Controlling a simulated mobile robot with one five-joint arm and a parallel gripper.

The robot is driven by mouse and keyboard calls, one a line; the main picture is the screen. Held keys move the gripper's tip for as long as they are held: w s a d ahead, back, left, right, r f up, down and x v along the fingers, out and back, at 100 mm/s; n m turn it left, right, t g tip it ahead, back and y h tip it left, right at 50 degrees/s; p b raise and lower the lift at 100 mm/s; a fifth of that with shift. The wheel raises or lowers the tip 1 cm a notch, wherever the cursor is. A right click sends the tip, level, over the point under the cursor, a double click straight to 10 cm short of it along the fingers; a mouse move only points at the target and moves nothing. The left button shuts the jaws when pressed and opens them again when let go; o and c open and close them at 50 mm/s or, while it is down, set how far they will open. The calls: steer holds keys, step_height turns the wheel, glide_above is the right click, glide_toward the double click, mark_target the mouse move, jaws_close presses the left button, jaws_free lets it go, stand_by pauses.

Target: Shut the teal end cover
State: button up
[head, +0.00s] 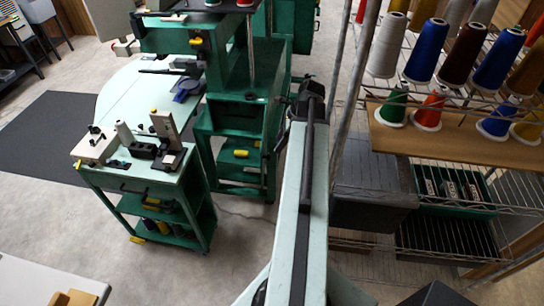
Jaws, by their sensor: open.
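A tall teal machine stands at the upper middle, with an open-fronted teal cabinet (235,118) on its near right side. Several teal panels show there. I cannot tell for certain which one is the end cover or how far open it stands. My light arm runs up the middle of the view from the bottom edge. Small dark parts at its far end, beside the cabinet's right edge, look like my gripper (270,158). It is open and appears empty. The fingertips are small and partly lost against the dark background, and contact with the cabinet cannot be made out.
A teal cart (150,190) with tools on top stands at left, beside a dark floor mat (45,140). A wire rack (445,165) with thread cones on a wooden shelf fills the right side. A white table (40,280) is at lower left. Floor between cart and arm is clear.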

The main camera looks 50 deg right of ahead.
steer(key=b+x, duration=0.7)
steer(key=x, duration=0.1)
steer(key=shift+w+r, duration=0.1)
jaws_close()
steer(key=shift+a, duration=0.1)
stand_by(1.1)
